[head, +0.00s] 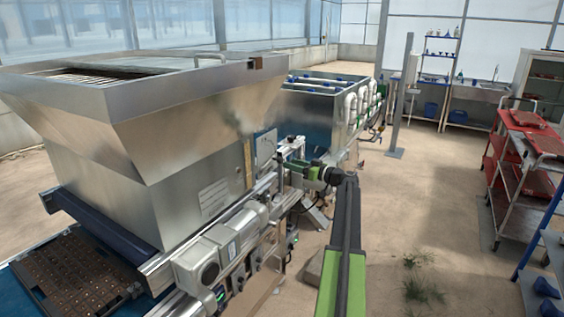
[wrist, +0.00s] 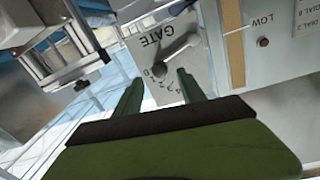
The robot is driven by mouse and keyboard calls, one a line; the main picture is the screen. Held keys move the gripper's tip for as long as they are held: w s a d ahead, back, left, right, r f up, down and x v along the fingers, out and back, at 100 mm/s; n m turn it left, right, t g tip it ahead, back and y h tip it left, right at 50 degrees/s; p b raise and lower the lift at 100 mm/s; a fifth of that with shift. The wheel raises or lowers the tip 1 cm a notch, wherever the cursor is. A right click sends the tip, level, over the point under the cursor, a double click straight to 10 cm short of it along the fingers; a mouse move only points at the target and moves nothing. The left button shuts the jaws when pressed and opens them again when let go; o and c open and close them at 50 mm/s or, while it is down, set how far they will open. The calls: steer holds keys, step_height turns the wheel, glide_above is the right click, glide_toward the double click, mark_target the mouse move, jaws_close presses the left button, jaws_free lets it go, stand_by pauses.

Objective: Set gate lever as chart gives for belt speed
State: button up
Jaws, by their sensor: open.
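A pale plate marked GATE (wrist: 150,47) is in the wrist view, on the seeder's side. The grey gate lever (wrist: 177,55) slants across it, with its darker lower-left end near a printed scale whose figures I cannot read. My gripper (wrist: 158,77) is open, its two green fingertips on either side of the lever's lower end; I cannot tell whether they touch it. In the head view my gripper (head: 286,166) reaches the pale plate (head: 265,147) beside the hopper; the lever is not clear there. A label with fine lines (head: 213,197) is unreadable.
Right of the plate are a tan strip (wrist: 236,62), a LOW mark with a brown round spot, and a cut-off text label (wrist: 307,16). The steel hopper (head: 150,110) and motor housings (head: 197,265) are close by. Open floor lies right; a red cart (head: 525,140) stands beyond.

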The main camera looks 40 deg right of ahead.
mark_target(282, 161)
steer(key=w, duration=0.4)
steer(key=w+a, duration=0.1)
steer(key=w, duration=0.1)
steer(key=shift+w, duration=0.1)
jaws_close()
stand_by(1.2)
